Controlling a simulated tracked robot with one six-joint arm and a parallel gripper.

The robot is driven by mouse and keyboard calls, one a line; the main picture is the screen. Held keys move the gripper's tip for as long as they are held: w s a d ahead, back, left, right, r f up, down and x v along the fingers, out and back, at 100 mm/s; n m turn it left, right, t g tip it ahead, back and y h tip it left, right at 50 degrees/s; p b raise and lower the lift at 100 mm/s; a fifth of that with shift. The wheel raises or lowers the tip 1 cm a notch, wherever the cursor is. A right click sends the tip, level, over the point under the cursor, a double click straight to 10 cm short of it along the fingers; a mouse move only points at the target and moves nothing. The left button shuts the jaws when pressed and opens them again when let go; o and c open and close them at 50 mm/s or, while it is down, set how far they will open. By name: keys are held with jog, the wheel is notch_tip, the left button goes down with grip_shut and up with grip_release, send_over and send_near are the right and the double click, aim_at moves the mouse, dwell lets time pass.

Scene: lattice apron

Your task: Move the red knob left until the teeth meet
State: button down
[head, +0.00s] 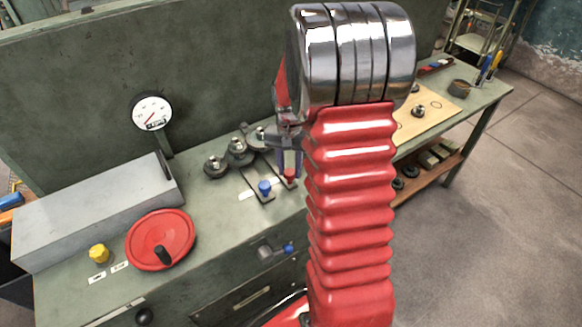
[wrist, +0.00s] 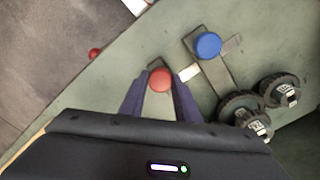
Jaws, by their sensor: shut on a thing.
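The red knob (head: 290,174) stands on a dark slide plate on the green bench, to the right of a blue knob (head: 265,187). My gripper (head: 288,160) reaches down over the red knob from behind my arm. In the wrist view the red knob (wrist: 161,79) sits between the two purple fingers of my gripper (wrist: 160,88), which are shut on it. The blue knob (wrist: 207,44) is apart from the fingers.
A red handwheel (head: 160,240), a yellow knob (head: 98,254) and a long grey box (head: 95,212) lie to the left. A dial gauge (head: 151,112) stands at the back. A wooden board (head: 425,115) is to the right of my arm. A blue knob (head: 288,247) juts from the bench front.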

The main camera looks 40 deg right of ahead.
jog(key=shift+a, duration=0.45)
jog(key=c, duration=1.3)
grip_release()
jog(key=shift+c, duration=0.2)
jog(key=shift+r, duration=0.1)
notch_tip(320, 180, up, 14)
jog(key=shift+f, duration=0.2)
jog(key=shift+w, duration=0.15)
